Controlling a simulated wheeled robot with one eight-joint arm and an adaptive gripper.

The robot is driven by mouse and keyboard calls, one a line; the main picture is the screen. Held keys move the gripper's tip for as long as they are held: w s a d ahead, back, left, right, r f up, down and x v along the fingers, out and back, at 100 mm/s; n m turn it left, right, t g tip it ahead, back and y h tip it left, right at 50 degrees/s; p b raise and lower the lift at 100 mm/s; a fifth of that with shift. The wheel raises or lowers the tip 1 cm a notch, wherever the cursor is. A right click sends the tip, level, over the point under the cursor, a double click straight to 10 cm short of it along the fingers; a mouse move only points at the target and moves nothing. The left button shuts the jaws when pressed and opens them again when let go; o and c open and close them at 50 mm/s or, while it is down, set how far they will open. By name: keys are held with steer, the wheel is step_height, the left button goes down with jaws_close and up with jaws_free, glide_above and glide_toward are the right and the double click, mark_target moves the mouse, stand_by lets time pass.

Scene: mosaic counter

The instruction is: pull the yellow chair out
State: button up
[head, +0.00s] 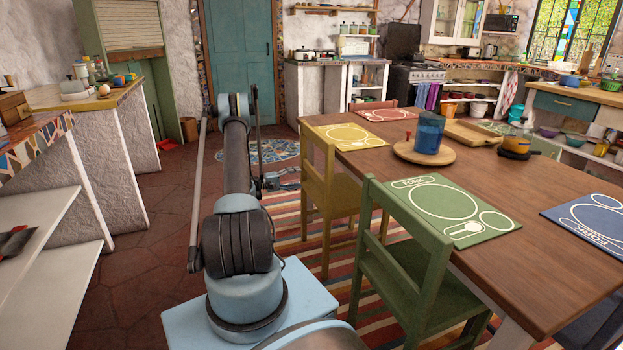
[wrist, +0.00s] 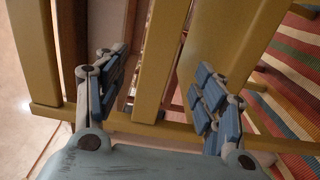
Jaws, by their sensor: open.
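The yellow chair (head: 328,185) stands at the left side of the wooden table, with its back towards my arm. My gripper (head: 283,179) is low beside the chair's left side in the head view. In the wrist view my gripper (wrist: 162,75) is open, with its two blue-padded fingers spread on either side of a yellow upright of the chair (wrist: 158,60). A gap shows between the upright and the left finger. Whether the right finger touches the chair's wood I cannot tell. In the head view the table hides part of the chair.
The green chair (head: 410,265) stands nearer me at the same table (head: 480,185). A striped rug (head: 310,235) lies under the chairs. A red chair (head: 372,104) is at the far end. Tiled floor (head: 170,215) is open to the left, up to the counter (head: 110,100).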

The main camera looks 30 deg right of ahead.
mark_target(313, 175)
steer(key=x, duration=1)
steer(key=shift+d, duration=0.2)
jaws_close()
